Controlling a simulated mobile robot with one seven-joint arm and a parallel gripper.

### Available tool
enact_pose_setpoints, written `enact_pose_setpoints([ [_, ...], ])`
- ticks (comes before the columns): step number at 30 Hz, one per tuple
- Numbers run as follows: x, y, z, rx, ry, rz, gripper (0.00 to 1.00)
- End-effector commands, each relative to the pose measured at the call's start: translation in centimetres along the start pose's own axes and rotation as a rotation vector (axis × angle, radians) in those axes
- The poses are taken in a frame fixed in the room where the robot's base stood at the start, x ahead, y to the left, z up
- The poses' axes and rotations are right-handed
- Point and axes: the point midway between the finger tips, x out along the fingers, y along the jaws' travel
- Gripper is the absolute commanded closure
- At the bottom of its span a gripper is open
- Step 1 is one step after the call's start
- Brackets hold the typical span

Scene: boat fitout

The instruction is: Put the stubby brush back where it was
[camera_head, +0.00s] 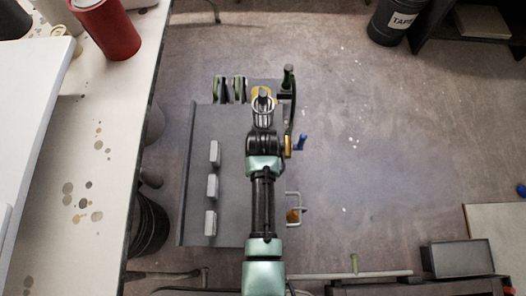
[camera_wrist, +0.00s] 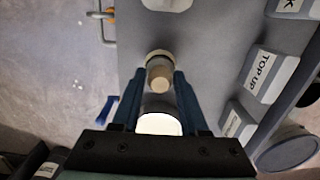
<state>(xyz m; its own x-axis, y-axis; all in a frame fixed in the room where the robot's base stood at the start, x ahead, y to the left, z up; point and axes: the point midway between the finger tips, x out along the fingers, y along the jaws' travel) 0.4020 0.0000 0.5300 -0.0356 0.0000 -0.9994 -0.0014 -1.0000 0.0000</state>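My gripper (camera_head: 263,103) is over the far end of a grey board (camera_head: 232,140). In the wrist view my gripper (camera_wrist: 160,82) has its two blue fingers closed against the sides of a short cylinder, which I take for the stubby brush (camera_wrist: 158,123). It has a bright white near end and a tan far end. The tan end lines up with a round, pale-rimmed holder (camera_wrist: 157,54) on the board. I cannot tell whether the tip is inside it or just above it. The fingers hide part of the brush.
Grey label blocks stand along the board, one reading "TOP UP" (camera_wrist: 263,75). Another pale round piece (camera_wrist: 167,4) sits farther along. A white bench (camera_head: 100,120) with a red can (camera_head: 107,28) lies left.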

Motion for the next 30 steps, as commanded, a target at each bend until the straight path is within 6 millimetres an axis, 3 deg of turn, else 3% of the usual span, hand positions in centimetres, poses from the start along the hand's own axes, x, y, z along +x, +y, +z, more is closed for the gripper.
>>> enact_pose_setpoints([
  [3, 0.0, 0.0, 0.0, 0.000, 0.000, 0.000, 0.39],
  [14, -0.9, 0.0, 0.0, 0.000, 0.001, 0.000, 0.39],
  [30, -11.1, 0.0, -0.1, 0.000, 0.002, 0.000, 0.39],
])
